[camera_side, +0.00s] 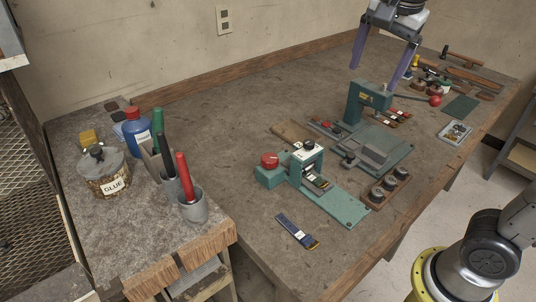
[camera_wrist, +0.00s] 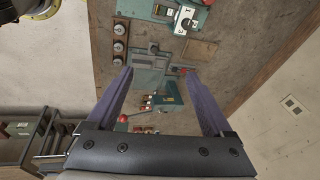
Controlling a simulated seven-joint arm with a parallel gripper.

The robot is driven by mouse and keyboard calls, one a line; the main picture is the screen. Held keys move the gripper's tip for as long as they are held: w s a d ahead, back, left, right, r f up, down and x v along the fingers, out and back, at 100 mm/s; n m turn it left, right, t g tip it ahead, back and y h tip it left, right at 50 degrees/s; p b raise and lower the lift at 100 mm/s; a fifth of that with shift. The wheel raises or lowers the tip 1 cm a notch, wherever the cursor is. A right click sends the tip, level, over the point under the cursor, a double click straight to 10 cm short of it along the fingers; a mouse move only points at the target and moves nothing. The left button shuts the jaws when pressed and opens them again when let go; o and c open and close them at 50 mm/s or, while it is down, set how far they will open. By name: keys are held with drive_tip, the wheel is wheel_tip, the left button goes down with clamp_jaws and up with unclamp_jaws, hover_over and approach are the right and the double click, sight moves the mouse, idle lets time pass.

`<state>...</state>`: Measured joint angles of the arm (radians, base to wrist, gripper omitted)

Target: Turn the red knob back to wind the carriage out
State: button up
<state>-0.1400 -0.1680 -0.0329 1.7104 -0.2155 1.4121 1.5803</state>
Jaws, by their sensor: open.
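The red knob (camera_side: 270,160) sits on the left end of the small green stitcher (camera_side: 307,162) in the side view. At the top edge of the wrist view the red knob (camera_wrist: 207,2) is cut off, beside the stitcher's white-topped head (camera_wrist: 185,18). A dark piece (camera_side: 317,183), perhaps the carriage, shows under the head on the green bed plate (camera_side: 338,205); its exact position is unclear. My gripper (camera_side: 371,80) is open and empty, with two purple fingers well apart. It is high above the back of the bench, far from the knob. It also shows in the wrist view (camera_wrist: 157,72).
A taller green press (camera_side: 368,103) with a red-ball lever (camera_side: 435,100) stands below my gripper. A dark blue strip (camera_side: 297,231) lies in front of the stitcher. A block with round pieces (camera_side: 382,190) is at its right. Pens and a glue pot (camera_side: 104,170) stand left.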

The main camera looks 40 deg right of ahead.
drive_tip(key=w+a+f+m+g, duration=0.1)
drive_tip(key=w+a+m, duration=0.25)
drive_tip(key=w, duration=0.65)
drive_tip(key=g+h, duration=0.2)
hover_over(270, 157)
drive_tip(key=a, duration=0.3)
wheel_tip(270, 157, down, 8)
drive_tip(key=shift+n, duration=0.55)
drive_tip(key=a+x, duration=0.1)
drive_tip(key=x, duration=0.5)
drive_tip(key=a+f+x, duration=0.1)
drive_tip(key=x, duration=0.5)
drive_tip(key=a+x, duration=0.2)
drive_tip(key=x, duration=0.4)
drive_tip(key=shift+f, duration=0.2)
drive_tip(key=shift+c, duration=0.2)
clamp_jaws()
